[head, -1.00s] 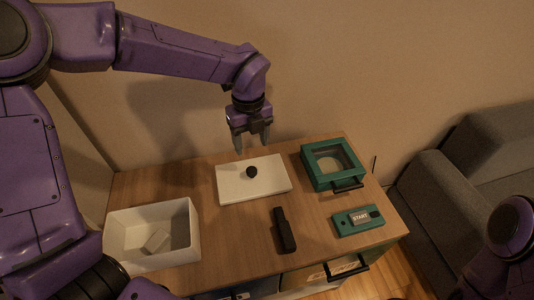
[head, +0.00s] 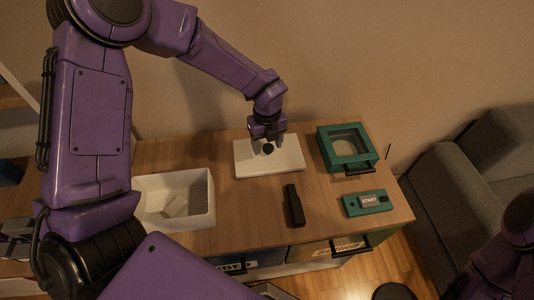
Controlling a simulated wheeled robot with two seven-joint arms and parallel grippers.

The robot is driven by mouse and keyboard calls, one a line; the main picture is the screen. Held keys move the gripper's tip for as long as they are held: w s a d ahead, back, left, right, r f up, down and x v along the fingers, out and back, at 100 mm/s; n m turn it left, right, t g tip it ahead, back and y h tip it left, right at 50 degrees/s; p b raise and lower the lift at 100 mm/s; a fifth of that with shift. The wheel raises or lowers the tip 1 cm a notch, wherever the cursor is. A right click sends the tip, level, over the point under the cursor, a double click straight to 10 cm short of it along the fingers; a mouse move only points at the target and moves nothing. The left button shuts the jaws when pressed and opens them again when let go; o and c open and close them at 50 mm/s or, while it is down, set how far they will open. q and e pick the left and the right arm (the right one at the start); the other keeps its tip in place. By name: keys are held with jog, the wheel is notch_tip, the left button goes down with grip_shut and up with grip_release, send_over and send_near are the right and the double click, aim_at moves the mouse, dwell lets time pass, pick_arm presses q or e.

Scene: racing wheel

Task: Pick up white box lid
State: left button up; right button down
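The white box lid (head: 250,165) lies flat on the wooden table, a flat white panel with a round black knob (head: 268,149) near its middle. My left gripper (head: 268,146) points down over the lid, with its fingers apart on either side of the knob. I cannot tell whether the fingers touch it. The white box (head: 203,213) stands open at the left front of the table with a small pale block (head: 175,206) inside. My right arm shows at the lower right edge; its gripper is not clearly visible.
A green box with a window (head: 346,147) stands right of the lid. A green START panel (head: 366,203) and a black handheld object (head: 294,206) lie in front. A grey sofa (head: 450,180) is at the right. Drawers are below the table's front edge.

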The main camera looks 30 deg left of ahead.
pick_arm(q)
jog(key=shift+w, duration=0.1)
grip_shut()
